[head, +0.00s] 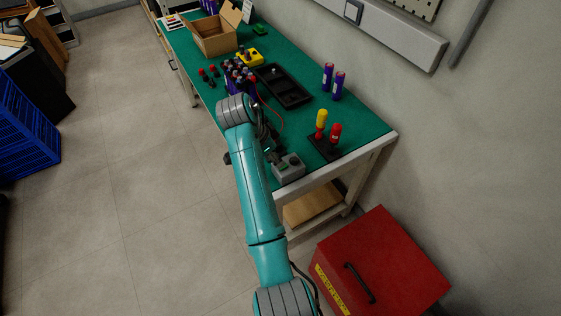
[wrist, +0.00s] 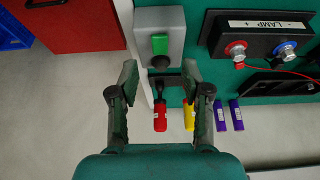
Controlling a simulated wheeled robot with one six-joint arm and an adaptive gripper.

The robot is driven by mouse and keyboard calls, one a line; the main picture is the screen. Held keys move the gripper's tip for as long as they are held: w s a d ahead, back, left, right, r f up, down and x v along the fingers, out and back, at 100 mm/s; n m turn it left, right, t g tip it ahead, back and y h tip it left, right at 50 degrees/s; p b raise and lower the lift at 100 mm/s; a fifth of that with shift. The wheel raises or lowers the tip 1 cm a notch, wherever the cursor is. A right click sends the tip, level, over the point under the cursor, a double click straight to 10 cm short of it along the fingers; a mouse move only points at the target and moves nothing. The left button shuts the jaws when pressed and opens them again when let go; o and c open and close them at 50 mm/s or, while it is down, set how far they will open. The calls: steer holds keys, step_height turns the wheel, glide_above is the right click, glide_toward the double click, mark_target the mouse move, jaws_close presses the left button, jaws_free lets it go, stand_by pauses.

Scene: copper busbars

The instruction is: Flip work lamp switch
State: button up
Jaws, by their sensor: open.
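The work lamp switch is a green rocker (wrist: 159,44) on a small grey box (wrist: 174,19). In the head view the grey switch box (head: 290,169) sits at the near end of the green bench. My gripper (wrist: 160,82) is open and empty. In the wrist view its two fingers are spread on either side, just below the switch box, with the rocker lying ahead between them. No contact with the switch shows. In the head view my gripper is partly hidden by my arm. A black block labelled LAMP (wrist: 267,42), with a red and a blue terminal, is right of the switch.
A black stand (head: 323,149) with red and yellow handled tools is close beside the switch box. Purple cylinders (head: 334,84), a black tray (head: 292,97) and a cardboard box (head: 215,42) are farther along the bench. A red chest (head: 390,255) stands on the floor.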

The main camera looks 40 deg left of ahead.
steer(key=shift+x, duration=2.6)
jaws_close()
